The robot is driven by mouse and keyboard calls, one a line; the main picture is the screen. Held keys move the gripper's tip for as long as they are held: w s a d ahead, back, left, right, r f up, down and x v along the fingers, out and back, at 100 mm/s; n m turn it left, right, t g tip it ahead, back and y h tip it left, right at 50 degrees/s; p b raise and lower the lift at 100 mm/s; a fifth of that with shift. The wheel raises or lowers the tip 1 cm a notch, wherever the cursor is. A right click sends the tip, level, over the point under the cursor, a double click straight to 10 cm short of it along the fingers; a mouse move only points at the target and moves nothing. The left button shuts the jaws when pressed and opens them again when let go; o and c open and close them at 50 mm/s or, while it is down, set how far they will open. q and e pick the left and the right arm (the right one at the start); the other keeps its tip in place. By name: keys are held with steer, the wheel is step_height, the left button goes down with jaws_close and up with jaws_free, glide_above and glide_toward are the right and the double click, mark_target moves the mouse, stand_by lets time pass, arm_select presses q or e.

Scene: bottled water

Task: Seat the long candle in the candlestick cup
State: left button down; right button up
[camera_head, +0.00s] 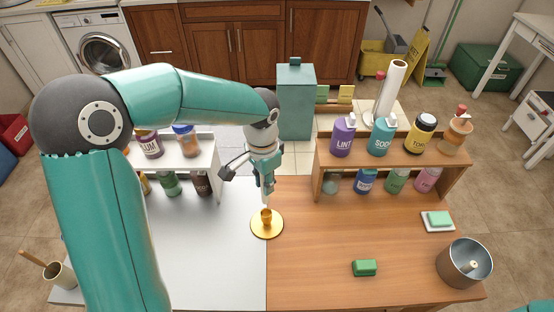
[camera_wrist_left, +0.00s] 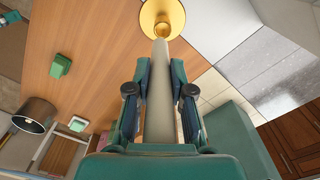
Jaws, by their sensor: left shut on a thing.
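My left gripper (camera_head: 267,184) is shut on the long cream candle (camera_head: 265,198) and points down over the candlestick. In the left wrist view the candle (camera_wrist_left: 159,110) runs lengthwise between the two fingers (camera_wrist_left: 161,66). Its far end reaches the gold candlestick (camera_wrist_left: 176,9). In the head view the gold candlestick (camera_head: 266,230) stands upright on its round base, at the seam between the grey and wooden tabletops. The candle's lower end is at the cup; I cannot tell whether it is inside or just above.
A wooden shelf (camera_head: 390,172) with several bottles stands right of the gripper, and a white shelf (camera_head: 214,165) stands to its left. A green sponge (camera_head: 364,268), a metal pot (camera_head: 464,262) and a soap dish (camera_head: 438,221) are at the right. The wood around the candlestick is clear.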

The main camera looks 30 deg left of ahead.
mark_target(265, 201)
arm_select(q)
steer(key=shift+w+a, duration=0.15)
steer(key=shift+w, duration=0.1)
steer(key=shift+r, duration=0.1)
arm_select(e)
steer(key=shift+w, duration=0.3)
arm_select(q)
steer(key=shift+s, duration=0.1)
arm_select(e)
steer(key=shift+r, duration=0.1)
steer(key=shift+f, duration=0.2)
arm_select(q)
steer(key=shift+f+b, duration=0.85)
steer(key=shift+f, duration=0.1)
steer(key=shift+f+b, duration=1.65)
steer(key=shift+f, duration=0.35)
arm_select(e)
steer(key=shift+f, duration=2.35)
arm_select(q)
steer(key=shift+f+b, duration=1.75)
steer(key=shift+f, duration=0.1)
arm_select(e)
steer(key=shift+f, duration=1.7)
arm_select(q)
steer(key=c, duration=1)
jaws_free()
steer(key=shift+r, duration=0.1)
steer(key=shift+o, duration=0.2)
